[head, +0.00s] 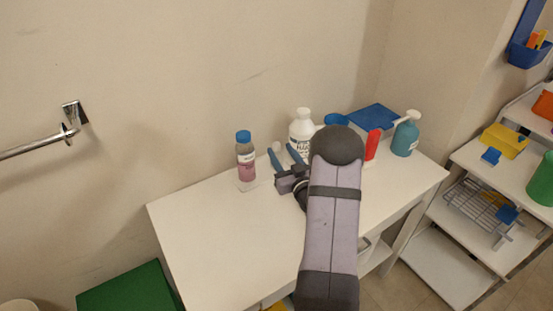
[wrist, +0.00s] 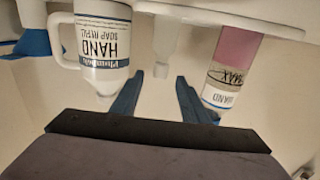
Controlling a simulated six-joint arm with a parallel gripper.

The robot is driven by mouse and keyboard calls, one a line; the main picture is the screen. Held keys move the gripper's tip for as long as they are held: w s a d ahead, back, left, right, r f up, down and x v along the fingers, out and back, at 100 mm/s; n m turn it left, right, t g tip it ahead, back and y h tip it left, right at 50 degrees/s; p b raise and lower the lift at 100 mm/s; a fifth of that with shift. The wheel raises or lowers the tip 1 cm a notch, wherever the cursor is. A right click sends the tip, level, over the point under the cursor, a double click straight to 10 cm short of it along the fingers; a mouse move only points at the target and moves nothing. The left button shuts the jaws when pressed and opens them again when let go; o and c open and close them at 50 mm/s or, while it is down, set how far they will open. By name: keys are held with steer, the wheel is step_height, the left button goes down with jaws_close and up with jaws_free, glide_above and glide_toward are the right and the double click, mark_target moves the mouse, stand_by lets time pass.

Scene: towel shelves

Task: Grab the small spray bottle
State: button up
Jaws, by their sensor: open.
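A small whitish bottle, probably the small spray bottle (wrist: 163,45), shows in the upside-down wrist view, beyond and between my two blue fingers. In the head view only a pale top (head: 277,146) of it seems to show by the fingertips; the rest is hidden. My gripper (head: 284,156) is open, low over the white table, with its fingers pointing to the back wall. The wrist view shows the open gripper (wrist: 158,85) with nothing between the fingertips; I cannot tell the exact distance to the bottle.
A pink-and-clear bottle with a blue cap (head: 245,160) stands left of my gripper. A white hand soap jug (head: 301,128) stands close on the right. Further right are a red item (head: 373,144) and a teal pump bottle (head: 405,136). The table's left front (head: 215,225) is clear.

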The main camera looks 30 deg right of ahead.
steer(key=shift+w+d, duration=0.2)
steer(key=shift+w, duration=0.8)
steer(key=shift+c, duration=0.6)
jaws_close()
steer(key=shift+r, duration=0.2)
step_height(320, 180, up, 10)
steer(key=shift+s+f, duration=0.15)
steer(key=shift+f, duration=0.05)
